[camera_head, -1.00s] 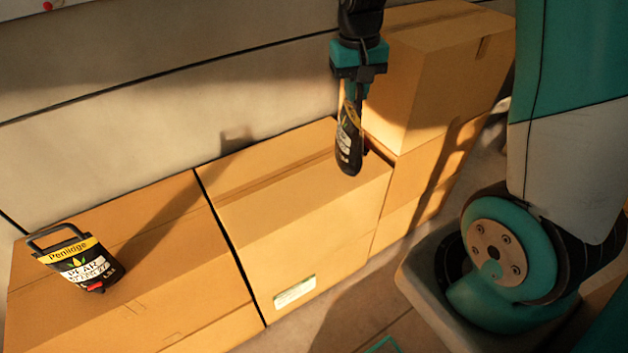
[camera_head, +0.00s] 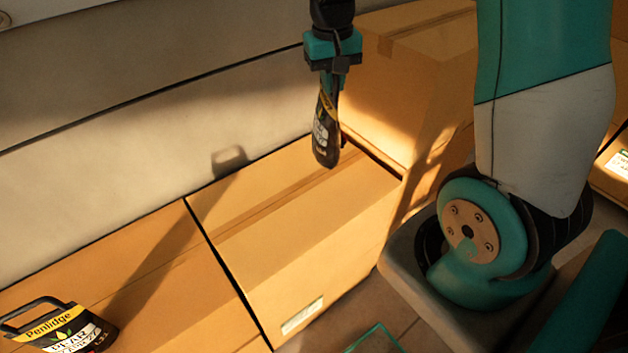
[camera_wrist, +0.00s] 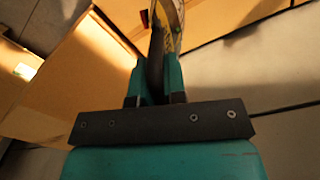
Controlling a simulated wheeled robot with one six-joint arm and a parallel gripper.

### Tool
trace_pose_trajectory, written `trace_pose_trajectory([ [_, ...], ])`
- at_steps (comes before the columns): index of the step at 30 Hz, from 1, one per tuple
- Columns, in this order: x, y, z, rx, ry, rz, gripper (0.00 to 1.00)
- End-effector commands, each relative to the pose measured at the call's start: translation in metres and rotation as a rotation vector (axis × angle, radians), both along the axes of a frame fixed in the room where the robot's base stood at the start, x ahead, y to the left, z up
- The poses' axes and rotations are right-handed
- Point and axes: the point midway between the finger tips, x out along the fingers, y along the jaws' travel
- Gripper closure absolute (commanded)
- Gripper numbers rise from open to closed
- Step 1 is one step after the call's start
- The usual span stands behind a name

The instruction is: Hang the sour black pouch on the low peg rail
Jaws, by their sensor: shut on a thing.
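My gripper (camera_head: 331,80) is shut on a black pouch (camera_head: 324,135) with a yellow band and a pale label, seen nearly edge-on. The pouch hangs below the jaws, above the cardboard boxes and in front of the pale wall. Its lettering is too small to read. In the wrist view the pouch (camera_wrist: 166,28) shows between the two fingers (camera_wrist: 157,85). A second black pouch (camera_head: 63,330) with a loop handle, marked Penlidge and PEAR, lies on the left box, cut by the lower edge. The peg rail is not visible.
A cardboard box (camera_head: 290,240) with a white label stands below the held pouch, beside another box (camera_head: 170,290) at left. A taller box stack (camera_head: 420,80) stands behind at right. A pale panelled wall (camera_head: 150,130) runs behind.

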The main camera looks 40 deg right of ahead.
Motion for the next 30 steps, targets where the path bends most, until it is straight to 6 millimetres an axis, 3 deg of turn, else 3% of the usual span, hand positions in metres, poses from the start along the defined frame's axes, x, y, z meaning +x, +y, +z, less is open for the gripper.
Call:
trace_pose_trajectory([
  [5,0.002,0.005,-0.002,-0.001,-0.001,0.009,1.00],
  [8,0.003,0.008,-0.015,0.000,0.003,0.013,1.00],
  [24,0.002,0.008,-0.137,0.000,0.003,0.013,1.00],
  [30,0.003,0.007,-0.158,-0.001,-0.002,0.011,1.00],
])
